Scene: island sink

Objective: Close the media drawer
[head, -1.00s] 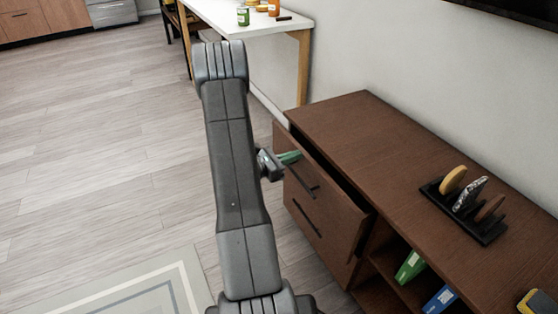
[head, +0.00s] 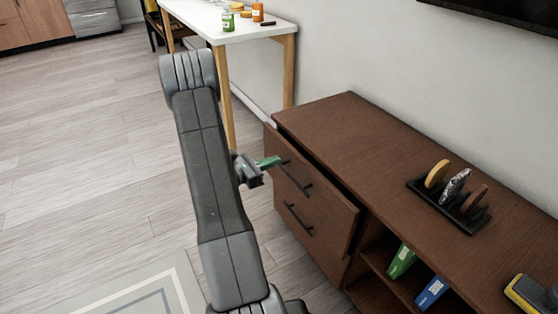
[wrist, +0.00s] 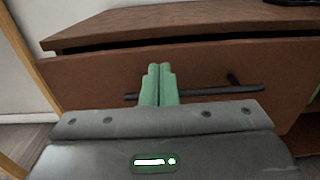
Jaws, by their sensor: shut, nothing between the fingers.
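The media drawer (head: 325,208) is the upper brown front at the left end of the low wooden cabinet (head: 345,115). It stands slightly open, with a dark gap under the cabinet top. Its dark bar handle (head: 296,179) shows in the head view, and also in the wrist view (wrist: 215,91). My gripper (head: 268,162) is at the left part of the drawer front. Its green fingers (wrist: 159,84) are shut together and empty, in front of the handle's left part. I cannot tell for sure whether the tips touch the front.
A lower handle (head: 298,219) sits below. Open shelves to the right hold a green binder (head: 402,261) and a blue one (head: 431,292). A rack (head: 448,208) with round pieces stands on the cabinet. A white table (head: 235,25) stands behind. The floor at left is clear.

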